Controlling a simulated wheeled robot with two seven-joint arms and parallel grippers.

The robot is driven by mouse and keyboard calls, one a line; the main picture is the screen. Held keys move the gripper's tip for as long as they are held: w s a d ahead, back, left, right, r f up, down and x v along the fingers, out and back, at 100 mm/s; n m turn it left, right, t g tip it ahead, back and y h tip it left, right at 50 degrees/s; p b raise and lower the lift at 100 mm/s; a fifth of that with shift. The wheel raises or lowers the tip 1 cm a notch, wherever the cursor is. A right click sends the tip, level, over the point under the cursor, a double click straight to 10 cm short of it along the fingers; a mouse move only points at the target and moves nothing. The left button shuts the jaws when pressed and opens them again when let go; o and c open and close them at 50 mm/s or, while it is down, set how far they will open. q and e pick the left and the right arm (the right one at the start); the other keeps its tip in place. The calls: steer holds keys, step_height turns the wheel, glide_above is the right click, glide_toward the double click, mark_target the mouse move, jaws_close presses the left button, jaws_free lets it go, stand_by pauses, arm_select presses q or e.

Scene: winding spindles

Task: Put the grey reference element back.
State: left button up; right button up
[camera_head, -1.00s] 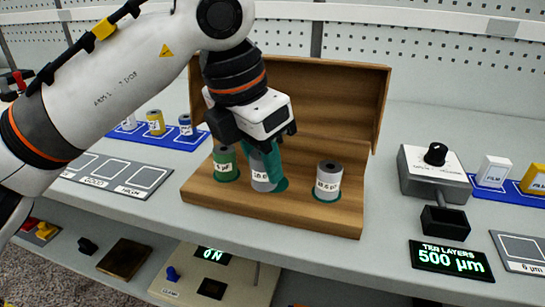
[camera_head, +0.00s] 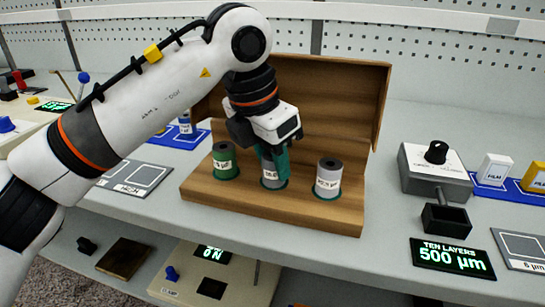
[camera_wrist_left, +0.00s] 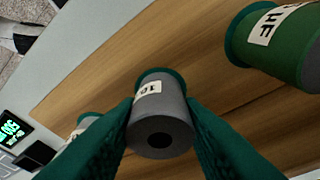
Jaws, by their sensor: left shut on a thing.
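A grey labelled cylinder (camera_head: 271,183), the grey reference element, stands upright at the middle place of the open wooden box (camera_head: 348,220). My left gripper (camera_head: 274,163) comes down on it from above. In the left wrist view the teal fingers are closed on both sides of the grey cylinder (camera_wrist_left: 161,126), and a green ring shows around its base. Whether its base is fully down in the place cannot be told. A green cylinder (camera_head: 225,161) stands in the box to its left. Another grey cylinder (camera_head: 328,178) stands to its right on a green ring. My right gripper is not in view.
The raised box lid (camera_head: 340,100) stands behind the cylinders, close to my left gripper. A grey device with a black knob (camera_head: 436,153) and a display (camera_head: 452,259) reading 500 µm are on the right of the bench. Flat sample plates (camera_head: 138,178) lie at left.

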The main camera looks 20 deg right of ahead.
mark_target(263, 187)
arm_select(q)
steer(key=o, duration=1)
steer(key=shift+o, duration=0.2)
steer(key=shift+r+p, duration=0.3)
steer(key=shift+v, duration=1.2)
steer(key=p+v, duration=0.1)
steer(key=v, duration=0.3)
steer(key=shift+a+r, duration=0.1)
steer(key=shift+r, duration=0.3)
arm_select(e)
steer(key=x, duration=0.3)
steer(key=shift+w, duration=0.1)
